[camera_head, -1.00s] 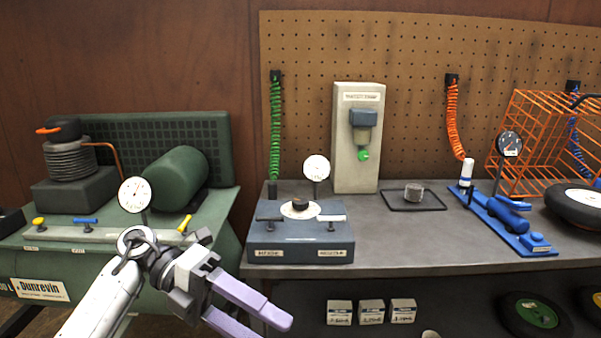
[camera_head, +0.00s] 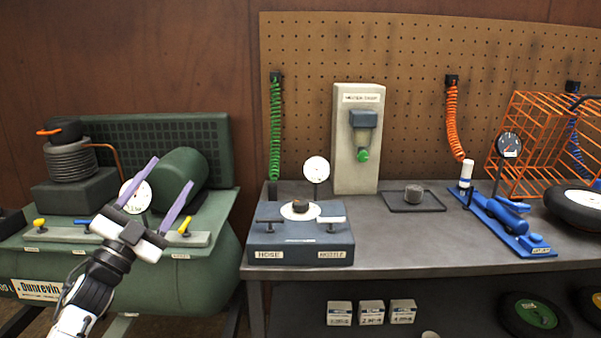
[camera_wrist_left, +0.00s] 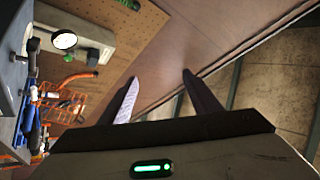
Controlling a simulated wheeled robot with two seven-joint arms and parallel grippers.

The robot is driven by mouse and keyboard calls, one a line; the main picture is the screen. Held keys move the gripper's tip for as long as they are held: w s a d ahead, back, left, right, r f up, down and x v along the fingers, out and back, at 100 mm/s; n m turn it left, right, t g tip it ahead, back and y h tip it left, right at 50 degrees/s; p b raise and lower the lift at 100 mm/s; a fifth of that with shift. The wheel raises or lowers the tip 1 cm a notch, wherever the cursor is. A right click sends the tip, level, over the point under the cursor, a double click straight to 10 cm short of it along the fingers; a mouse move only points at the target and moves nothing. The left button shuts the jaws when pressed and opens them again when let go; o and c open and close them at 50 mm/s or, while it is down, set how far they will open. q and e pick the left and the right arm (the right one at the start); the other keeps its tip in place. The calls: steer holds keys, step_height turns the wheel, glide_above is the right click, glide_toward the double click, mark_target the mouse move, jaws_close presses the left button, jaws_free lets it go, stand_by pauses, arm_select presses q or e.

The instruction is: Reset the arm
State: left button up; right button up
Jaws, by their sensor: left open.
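My left gripper (camera_head: 163,187) has two purple fingers and is open and empty. In the head view it points up in front of the green compressor (camera_head: 165,283), with its fingers in front of or beside a white dial gauge (camera_head: 136,196). In the left wrist view the spread fingers (camera_wrist_left: 160,90) have nothing between them; the brown wall (camera_wrist_left: 200,45) and ceiling lie beyond. My right arm and gripper do not show.
A grey workbench (camera_head: 390,245) carries a blue-grey box labelled HOSE (camera_head: 300,258), a panel with a green knob (camera_head: 363,155), a small tray (camera_head: 432,206) and a blue pump (camera_head: 510,225). A pegboard (camera_head: 410,50) stands behind. An orange wire basket (camera_head: 530,140) is at the right.

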arm_select(q)
steer(key=w+a+f+n+g+y, duration=0.2)
steer(key=w+a+f+n+y, duration=0.3)
steer(key=a+f+n+y, duration=0.5)
step_height(320, 180, down, 9)
steer(key=s+n+g+y, duration=0.1)
steer(key=n+g+y, duration=0.15)
steer(key=g, duration=0.25)
steer(key=s+d+f+g+h, duration=0.1)
steer(key=s+d+f, duration=0.35)
steer(key=f, duration=0.25)
steer(key=s+d+f+g+h, duration=0.1)
steer(key=s+d+f+h, duration=0.15)
steer(key=s+f, duration=0.4)
steer(key=s+d+f+g, duration=0.1)
steer(key=s+d+f, duration=0.3)
steer(key=s, duration=0.6)
steer(key=s+d+f+g+h, duration=0.1)
steer(key=s+d+f, duration=0.4)
steer(key=s, duration=0.6)
steer(key=s+d+f+g+h, duration=0.1)
steer(key=s+d+f, duration=0.4)
steer(key=s, duration=0.6)
steer(key=shift+s+d+f+g, duration=0.15)
steer(key=shift+d+f+g, duration=0.05)
steer(key=shift+f+g, duration=0.75)
